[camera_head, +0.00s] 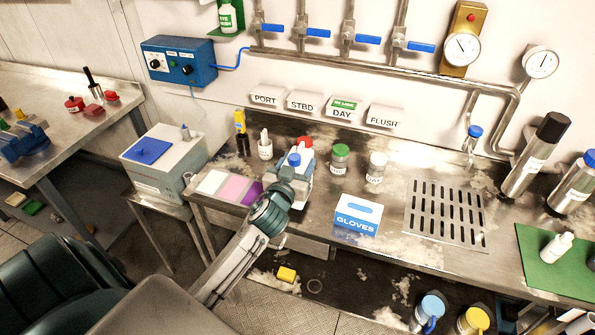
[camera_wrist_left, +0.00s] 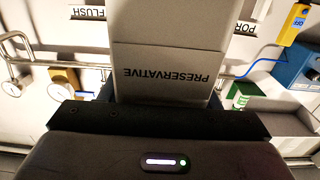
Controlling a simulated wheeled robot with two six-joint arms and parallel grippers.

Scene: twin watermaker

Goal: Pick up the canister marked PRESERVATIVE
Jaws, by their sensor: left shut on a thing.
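The canister marked PRESERVATIVE (camera_wrist_left: 168,72) fills the upper middle of the left wrist view, pale grey with its label upside down. In the head view a pale canister (camera_head: 305,180) shows behind my left gripper (camera_head: 287,192), near the left end of the steel bench. My left gripper is shut on the canister. The gripper hides much of its front and its base, so I cannot tell whether it touches the bench. My right gripper is in neither view.
A green-capped jar (camera_head: 340,158), a white jar (camera_head: 376,168) and a blue GLOVES box (camera_head: 358,214) stand to the right. A white bottle (camera_head: 265,147) stands left. A slotted drain plate (camera_head: 408,222) lies further right. Valves with blue handles line the wall.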

